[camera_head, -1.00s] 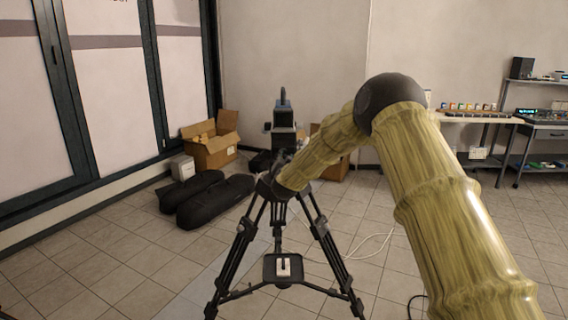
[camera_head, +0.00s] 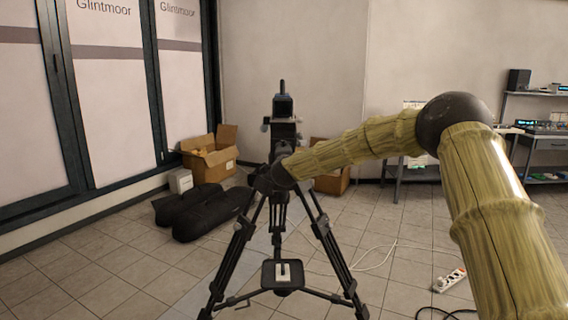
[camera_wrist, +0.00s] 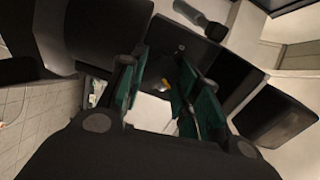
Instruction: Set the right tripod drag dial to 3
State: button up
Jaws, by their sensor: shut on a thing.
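The black tripod (camera_head: 244,240) stands in the middle of the head view, with a dark camera (camera_head: 283,106) on top. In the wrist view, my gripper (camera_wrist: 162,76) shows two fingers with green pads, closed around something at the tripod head. The dial is mostly hidden by the fingers, and its number cannot be read. A dark block (camera_wrist: 180,48) with a small pale mark lies just beyond the fingertips.
Black bags (camera_head: 205,212) lie on the floor at left, near an open cardboard box (camera_head: 211,157). Another box (camera_head: 332,180) is behind the tripod. A power strip (camera_head: 449,280) and cables lie at right. A bench with equipment (camera_head: 545,130) stands at far right.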

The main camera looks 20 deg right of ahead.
jog(key=shift+f+m+b, duration=0.2)
jog(key=shift+m+b, duration=1.4)
jog(key=shift+b, duration=0.15)
jog(key=shift+f+m+b, duration=0.2)
jog(key=shift+m+b, duration=1.4)
jog(key=shift+b, duration=0.1)
jog(key=shift+r, duration=0.1)
jog(key=o, duration=1)
jog(key=shift+d, duration=0.1)
jog(key=shift+s+r, duration=0.1)
jog(key=v, duration=1.2)
